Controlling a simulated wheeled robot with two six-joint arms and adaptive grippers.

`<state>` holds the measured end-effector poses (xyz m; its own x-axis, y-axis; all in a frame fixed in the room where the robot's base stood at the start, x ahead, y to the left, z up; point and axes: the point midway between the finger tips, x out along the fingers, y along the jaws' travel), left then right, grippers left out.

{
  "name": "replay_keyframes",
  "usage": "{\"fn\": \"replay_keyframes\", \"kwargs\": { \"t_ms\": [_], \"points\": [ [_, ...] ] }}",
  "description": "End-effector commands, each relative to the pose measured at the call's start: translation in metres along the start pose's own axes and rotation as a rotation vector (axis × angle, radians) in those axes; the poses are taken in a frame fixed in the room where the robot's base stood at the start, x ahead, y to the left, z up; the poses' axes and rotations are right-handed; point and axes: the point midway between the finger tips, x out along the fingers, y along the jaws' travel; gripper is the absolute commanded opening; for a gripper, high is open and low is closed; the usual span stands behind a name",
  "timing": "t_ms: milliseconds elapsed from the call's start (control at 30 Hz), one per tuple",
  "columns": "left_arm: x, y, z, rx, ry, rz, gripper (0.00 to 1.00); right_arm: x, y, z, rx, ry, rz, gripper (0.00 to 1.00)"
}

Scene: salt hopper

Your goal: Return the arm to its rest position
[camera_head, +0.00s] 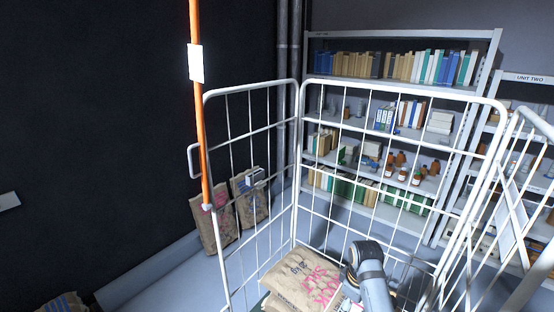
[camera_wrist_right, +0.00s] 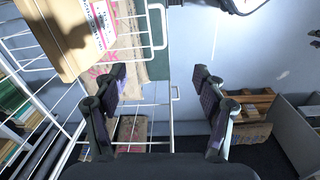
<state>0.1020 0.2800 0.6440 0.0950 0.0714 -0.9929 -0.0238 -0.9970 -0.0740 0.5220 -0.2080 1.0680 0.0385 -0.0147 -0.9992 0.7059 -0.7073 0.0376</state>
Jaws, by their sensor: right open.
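My right arm (camera_head: 370,270) shows in the head view at the bottom, inside the wire roll cage (camera_head: 298,150), above a brown salt sack (camera_head: 297,277). Its fingers are not clear there. In the right wrist view my right gripper (camera_wrist_right: 159,75) has its two dark fingers spread wide with nothing between them. My left gripper is not in view.
The cage's white wire walls stand around the arm and also show in the right wrist view (camera_wrist_right: 170,100). Shelves (camera_head: 400,90) of books and bottles stand behind. Two sacks (camera_head: 216,230) lean by the dark wall. An orange pole (camera_head: 198,110) rises at the cage's left corner.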

Motion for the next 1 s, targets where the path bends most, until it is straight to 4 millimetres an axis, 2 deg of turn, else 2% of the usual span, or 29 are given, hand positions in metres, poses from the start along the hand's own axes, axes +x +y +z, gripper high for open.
{"fn": "replay_keyframes", "kwargs": {
  "t_ms": [200, 500, 700, 1000],
  "points": [
    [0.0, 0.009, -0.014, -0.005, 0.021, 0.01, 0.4, 0.02, -0.018, 0.038, 0.148, 0.023, 0.047, 0.71],
    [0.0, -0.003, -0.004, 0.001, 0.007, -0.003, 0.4, 0.028, -0.057, 0.098, 0.389, 0.086, 0.123, 0.71],
    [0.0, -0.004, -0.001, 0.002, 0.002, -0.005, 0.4, 0.018, -0.085, 0.132, 0.525, 0.141, 0.159, 0.71],
    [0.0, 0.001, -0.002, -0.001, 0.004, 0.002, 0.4, -0.01, -0.121, 0.166, 0.679, 0.224, 0.181, 0.71]
  ]
}}
